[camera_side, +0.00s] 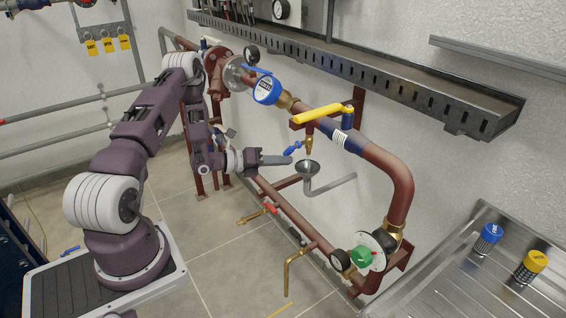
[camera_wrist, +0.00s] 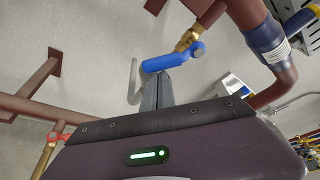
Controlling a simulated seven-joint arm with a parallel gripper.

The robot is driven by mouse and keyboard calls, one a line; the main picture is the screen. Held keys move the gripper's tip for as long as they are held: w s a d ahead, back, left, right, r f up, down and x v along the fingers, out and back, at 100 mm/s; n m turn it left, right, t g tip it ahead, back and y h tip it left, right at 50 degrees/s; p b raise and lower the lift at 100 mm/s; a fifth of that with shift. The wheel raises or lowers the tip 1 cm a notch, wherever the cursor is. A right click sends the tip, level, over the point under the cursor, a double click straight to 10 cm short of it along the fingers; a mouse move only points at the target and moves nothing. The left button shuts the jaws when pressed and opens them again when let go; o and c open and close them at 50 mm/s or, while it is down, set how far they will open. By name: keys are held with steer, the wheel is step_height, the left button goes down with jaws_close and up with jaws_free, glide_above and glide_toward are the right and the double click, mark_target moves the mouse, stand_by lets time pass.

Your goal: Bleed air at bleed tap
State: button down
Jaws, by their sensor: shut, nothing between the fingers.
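The bleed tap is a small brass valve (camera_side: 309,143) under the red-brown pipe, with a blue lever (camera_side: 293,148) pointing to the left. In the wrist view the blue lever (camera_wrist: 165,63) lies across the top of my fingers, and the brass body (camera_wrist: 187,38) is above it on the right. My gripper (camera_side: 288,160) is shut and empty, its dark fingers just below the blue lever. It also shows in the wrist view (camera_wrist: 157,78), with its tips partly hidden behind the lever. I cannot tell whether they touch it. A grey funnel (camera_side: 307,167) with a drain pipe is under the tap.
A yellow lever (camera_side: 323,114) and a blue-rimmed meter (camera_side: 267,90) are on the pipe above. A lower pipe carries a red-handled valve (camera_side: 269,207). A metal tray (camera_side: 454,262) with blue and yellow caps is at the right. The floor below is mostly clear.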

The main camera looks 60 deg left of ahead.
steer(key=shift+a+r+m+g+y, duration=0.15)
steer(key=shift+a+r+m+y, duration=0.4)
steer(key=shift+a+r+m, duration=0.4)
steer(key=shift+a+r+m+g+y, duration=0.15)
steer(key=shift+a+r+m+y, duration=0.5)
steer(key=shift+r+m, duration=0.45)
steer(key=shift+a+r, duration=0.2)
steer(key=shift+w, duration=0.1)
step_height(320, 180, down, 5)
steer(key=d, duration=0.1)
steer(key=d+v, duration=0.1)
steer(key=v, duration=0.9)
steer(key=shift+d+r, duration=0.2)
steer(key=shift+r, duration=0.05)
